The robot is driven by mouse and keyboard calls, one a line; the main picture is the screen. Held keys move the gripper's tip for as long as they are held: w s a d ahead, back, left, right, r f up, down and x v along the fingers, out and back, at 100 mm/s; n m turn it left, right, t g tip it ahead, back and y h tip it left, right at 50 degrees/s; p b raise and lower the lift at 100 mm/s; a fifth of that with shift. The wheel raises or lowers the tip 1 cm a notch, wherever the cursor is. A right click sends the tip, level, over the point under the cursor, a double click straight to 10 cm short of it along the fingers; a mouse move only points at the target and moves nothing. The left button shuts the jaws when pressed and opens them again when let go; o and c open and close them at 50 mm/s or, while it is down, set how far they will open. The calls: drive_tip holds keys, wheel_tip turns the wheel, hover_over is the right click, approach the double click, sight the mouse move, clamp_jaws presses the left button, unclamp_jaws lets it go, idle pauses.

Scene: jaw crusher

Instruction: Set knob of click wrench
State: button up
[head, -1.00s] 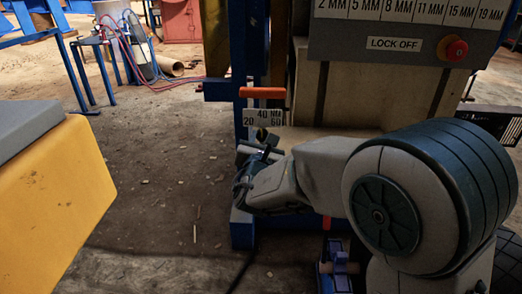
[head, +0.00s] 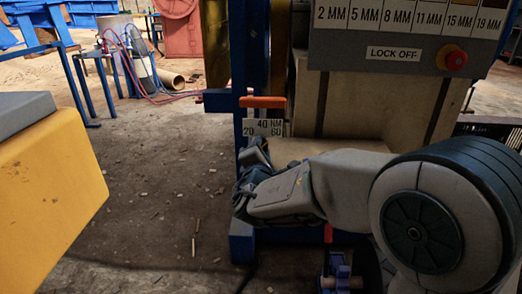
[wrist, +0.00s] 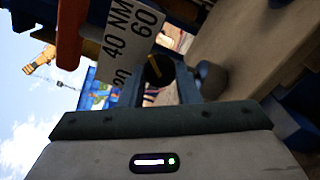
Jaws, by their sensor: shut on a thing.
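The click wrench shows its orange handle (head: 263,102) in the head view and again at the upper left of the wrist view (wrist: 70,32). A white scale plate (head: 264,127) below it reads 20, 40, 60 NM; it stands tilted in the wrist view (wrist: 128,38). The dark round knob (wrist: 158,69) with a yellow pointer line is just beyond the plate's edge in the wrist view. My gripper (head: 254,150) reaches up to it from below, its fingers closed around the knob. In the head view my gripper mostly hides the knob.
A grey panel (head: 330,48) with millimetre labels, a LOCK OFF label and a red button (head: 452,57) overhangs above my arm. A blue post (head: 239,75) stands close by the plate. A yellow block (head: 50,190) is at the left; the floor between is open.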

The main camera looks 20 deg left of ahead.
drive_tip(key=shift+m, duration=0.3)
idle(0.4)
drive_tip(key=o, duration=1)
drive_tip(key=shift+s, duration=0.1)
drive_tip(key=p+v, duration=0.3)
drive_tip(key=v, duration=1)
drive_tip(key=shift+s+f, duration=0.1)
drive_tip(key=shift+s, duration=0.25)
